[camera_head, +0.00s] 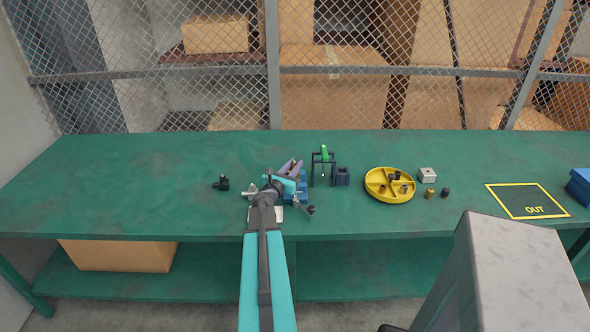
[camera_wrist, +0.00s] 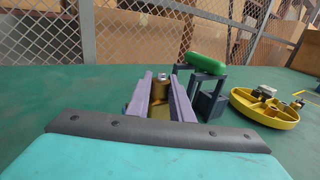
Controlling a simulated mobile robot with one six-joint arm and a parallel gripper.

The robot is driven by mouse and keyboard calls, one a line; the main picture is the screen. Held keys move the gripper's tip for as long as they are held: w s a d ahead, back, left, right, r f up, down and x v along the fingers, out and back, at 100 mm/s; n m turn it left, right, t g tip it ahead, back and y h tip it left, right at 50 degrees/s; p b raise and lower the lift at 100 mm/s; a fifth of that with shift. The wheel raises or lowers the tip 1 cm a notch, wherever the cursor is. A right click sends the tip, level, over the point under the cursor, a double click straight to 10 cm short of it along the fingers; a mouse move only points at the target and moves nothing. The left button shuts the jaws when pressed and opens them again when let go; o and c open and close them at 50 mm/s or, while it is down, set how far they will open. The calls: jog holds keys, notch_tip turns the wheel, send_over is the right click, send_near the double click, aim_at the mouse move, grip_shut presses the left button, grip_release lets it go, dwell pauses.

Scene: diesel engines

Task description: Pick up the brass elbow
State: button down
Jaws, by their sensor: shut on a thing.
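My gripper (camera_wrist: 160,98) shows its two pale purple fingers in the middle of the wrist view. They are shut on the brass elbow (camera_wrist: 160,88), which has a bright metal top end. Its lower part is largely hidden between the fingers, so its full shape cannot be made out. In the head view my gripper (camera_head: 289,168) is over the bench, left of the dark stand, and the held elbow cannot be told apart there.
A dark stand (camera_head: 313,171) with a green cylinder (camera_head: 324,152) and a dark block (camera_head: 342,177) are close right. Beyond are a yellow divided tray (camera_head: 370,194) with fittings, a grey block (camera_head: 427,174) and a brass fitting (camera_head: 430,193). A black fitting (camera_head: 221,184) lies left. The bench's far left is clear.

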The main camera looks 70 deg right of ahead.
jog(key=w+a, duration=0.1)
jog(key=a, duration=1.6)
jog(key=shift+w+a+f+p, duration=0.15)
jog(key=shift+w+a+p, duration=0.1)
jog(key=shift+w+p, duration=0.1)
dwell(0.4)
